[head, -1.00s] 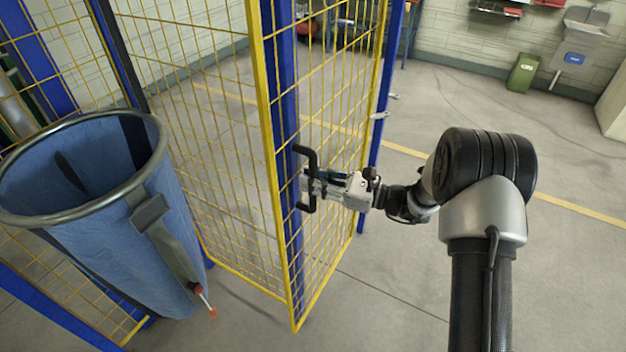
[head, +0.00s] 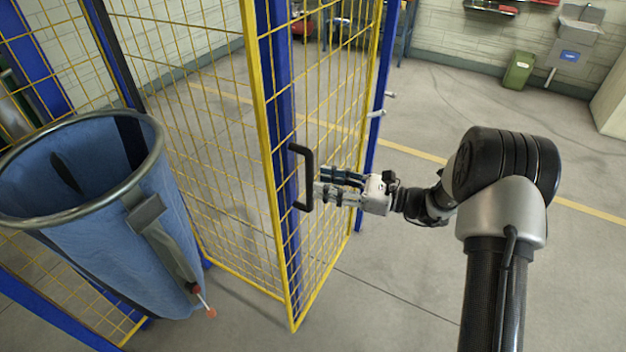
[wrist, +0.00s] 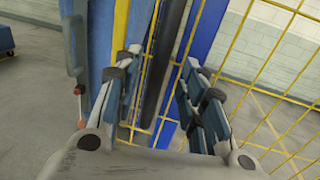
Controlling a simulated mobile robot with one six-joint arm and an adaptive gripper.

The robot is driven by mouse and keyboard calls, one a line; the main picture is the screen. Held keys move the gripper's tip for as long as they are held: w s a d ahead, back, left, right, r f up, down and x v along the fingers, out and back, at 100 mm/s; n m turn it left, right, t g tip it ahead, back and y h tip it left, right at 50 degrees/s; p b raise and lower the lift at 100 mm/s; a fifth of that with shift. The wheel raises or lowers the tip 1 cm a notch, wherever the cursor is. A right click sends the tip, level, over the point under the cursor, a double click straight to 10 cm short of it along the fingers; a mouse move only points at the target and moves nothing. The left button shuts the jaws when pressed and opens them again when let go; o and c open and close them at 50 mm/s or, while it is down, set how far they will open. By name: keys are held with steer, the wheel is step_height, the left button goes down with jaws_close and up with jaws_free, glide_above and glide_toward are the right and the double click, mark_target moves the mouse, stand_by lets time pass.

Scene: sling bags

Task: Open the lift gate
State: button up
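The lift gate (head: 328,222) is a yellow wire-mesh panel in the middle of the head view. It meets the view of another mesh panel at a yellow upright; I cannot tell whether there is a gap there. Its black C-shaped handle (head: 308,178) stands near that upright. My gripper (head: 318,190) is just right of the handle, with its fingers pointing left toward it. In the wrist view my gripper (wrist: 162,105) has its fingers well apart, with mesh and blue posts seen beyond them. It holds nothing that I can see.
A large blue sling bag (head: 120,245) with a metal rim hangs at the left, close to the mesh. A blue post (head: 376,120) with pale pins stands behind the gate. The floor (head: 400,270) at the right is clear. A green bin (head: 519,70) stands at the far wall.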

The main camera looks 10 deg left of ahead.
steer(key=s+d, duration=0.1)
steer(key=d, duration=0.6)
steer(key=shift+s, duration=0.25)
steer(key=s+a+r+n+g+h+b, duration=0.1)
steer(key=s+r+n+g+h, duration=0.1)
steer(key=s+r+n+h, duration=0.45)
steer(key=s+a+r+n+g+h+b, duration=0.1)
steer(key=s+a+n+g, duration=0.2)
steer(key=s, duration=0.7)
steer(key=s+d+r+n+t+h+b, duration=0.1)
steer(key=s+d+n+t+h, duration=0.5)
steer(key=s+d+n+h, duration=0.4)
steer(key=s+d, duration=0.3)
steer(key=s, duration=0.1)
steer(key=shift+s+d+n, duration=0.25)
steer(key=shift+d+n, duration=0.1)
steer(key=shift+d, duration=0.05)
steer(key=shift+d+r, duration=0.1)
steer(key=shift+c, duration=0.6)
